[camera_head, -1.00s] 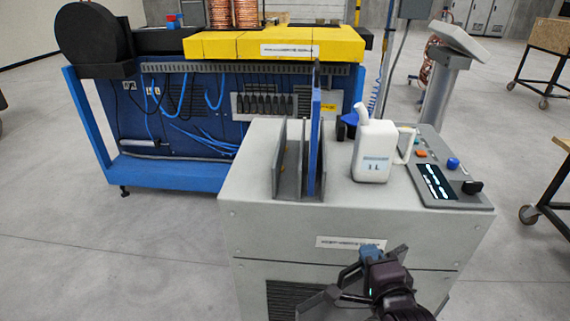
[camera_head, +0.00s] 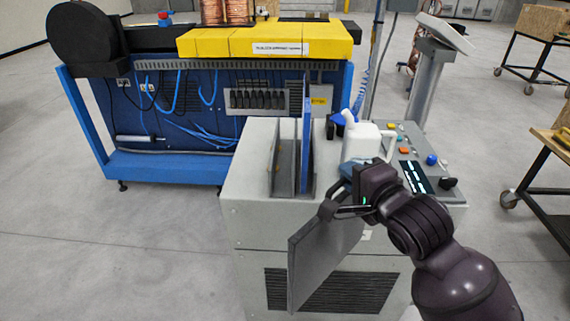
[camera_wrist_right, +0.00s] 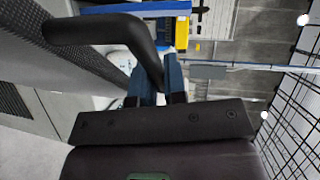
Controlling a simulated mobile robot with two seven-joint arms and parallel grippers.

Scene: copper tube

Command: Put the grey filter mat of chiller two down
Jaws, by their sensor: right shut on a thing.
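My right gripper (camera_head: 350,187) is shut on the dark handle of a flat grey panel, the grey filter mat (camera_head: 322,257). The mat hangs tilted in front of the grey chiller (camera_head: 250,225), covering part of its front and vent grille. I cannot tell whether the mat touches the chiller. In the right wrist view the blue fingertips (camera_wrist_right: 160,82) close on the end of the bent dark handle (camera_wrist_right: 100,30). A dark meshed face, likely the mat (camera_wrist_right: 25,60), lies at the left there. My left gripper is not in view.
On the chiller top stand a slotted grey rack (camera_head: 285,165) with a blue panel (camera_head: 306,150), a white jug (camera_head: 362,140) and a control panel (camera_head: 412,175). A blue-framed machine (camera_head: 180,110) stands behind. The floor at left (camera_head: 90,250) is clear.

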